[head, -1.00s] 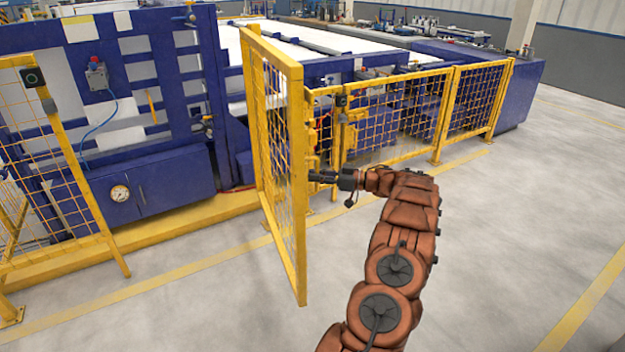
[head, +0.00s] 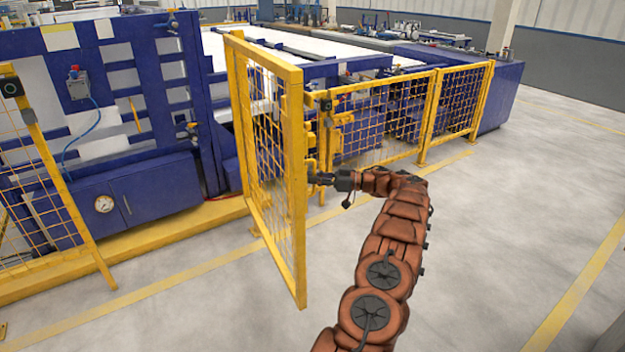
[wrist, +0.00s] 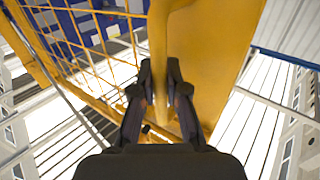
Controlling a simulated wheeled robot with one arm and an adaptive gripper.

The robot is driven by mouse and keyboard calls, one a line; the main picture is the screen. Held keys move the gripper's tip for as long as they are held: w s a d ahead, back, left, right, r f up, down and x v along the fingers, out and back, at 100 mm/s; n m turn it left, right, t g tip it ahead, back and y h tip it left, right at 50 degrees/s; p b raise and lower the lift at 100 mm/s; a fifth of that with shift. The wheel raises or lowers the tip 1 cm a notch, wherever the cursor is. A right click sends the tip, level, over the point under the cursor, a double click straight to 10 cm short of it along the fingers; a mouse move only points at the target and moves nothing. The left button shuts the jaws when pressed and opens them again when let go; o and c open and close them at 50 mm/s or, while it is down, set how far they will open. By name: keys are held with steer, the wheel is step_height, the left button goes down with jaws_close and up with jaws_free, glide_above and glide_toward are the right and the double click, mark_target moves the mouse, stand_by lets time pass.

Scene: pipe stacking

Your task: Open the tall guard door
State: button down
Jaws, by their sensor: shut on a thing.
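The tall guard door (head: 296,190) is a yellow frame with wire mesh. It stands swung out from the fence line, with a gap between it and the fence on the left. My gripper (head: 314,178) is at the door's near upright, about mid-height. In the wrist view my gripper (wrist: 160,75) has its two fingers on either side of a yellow vertical handle bar (wrist: 158,40) on the door (wrist: 205,60), shut on it. The exact finger contact is small in the head view.
A lower yellow mesh fence (head: 385,118) runs to the right behind the door. A fence panel (head: 55,190) stands at the left. The blue machine (head: 150,195) lies behind. The grey floor (head: 480,240) at the right and front is clear.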

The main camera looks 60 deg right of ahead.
steer(key=c, duration=1.2)
jaws_free()
steer(key=shift+w, duration=0.1)
steer(key=shift+v, duration=3.75)
